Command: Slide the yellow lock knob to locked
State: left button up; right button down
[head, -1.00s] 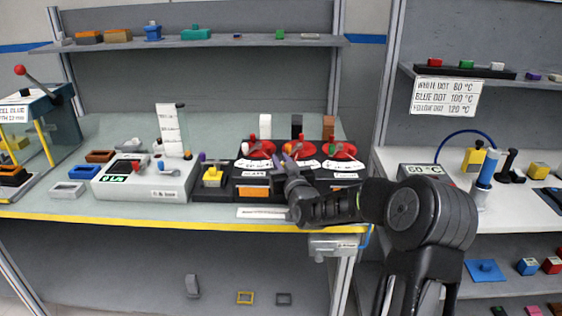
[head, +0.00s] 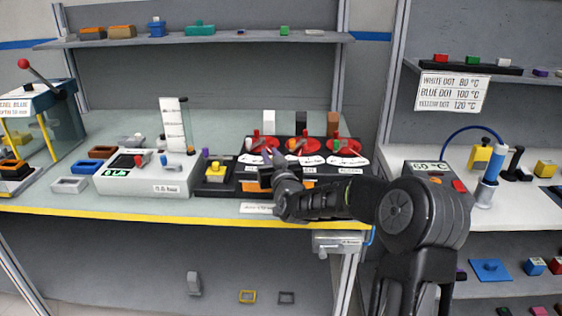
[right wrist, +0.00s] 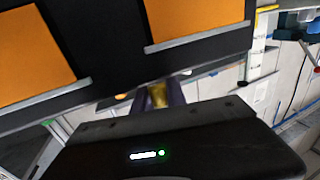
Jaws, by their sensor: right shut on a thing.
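The black dashboard module (head: 228,189) stands on the bench, with red dials and orange panels. My right gripper (head: 270,157) reaches over its front middle, in front of the dials. In the right wrist view, my right gripper (right wrist: 158,96) is shut on a small yellow piece, which looks like the yellow lock knob (right wrist: 158,94). Only a little of the knob shows between the fingertips. In the head view the gripper hides it, and I cannot read its lock position. My left gripper is not in view.
A yellow block (head: 216,171) sits on a dark base left of the dials. A white box with a screen (head: 165,183) stands further left. White, black and brown blocks (head: 333,123) stand behind the dials. The bench's yellow front edge (head: 130,217) is clear.

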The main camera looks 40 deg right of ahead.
jog(key=shift+a, duration=0.15)
jog(key=shift+w, duration=0.1)
jog(key=c, duration=1.3)
grip_release()
jog(key=shift+a, duration=0.1)
jog(key=shift+c, duration=0.2)
jog(key=shift+s, duration=0.3)
jog(key=b+v, duration=0.1)
jog(key=v, duration=0.6)
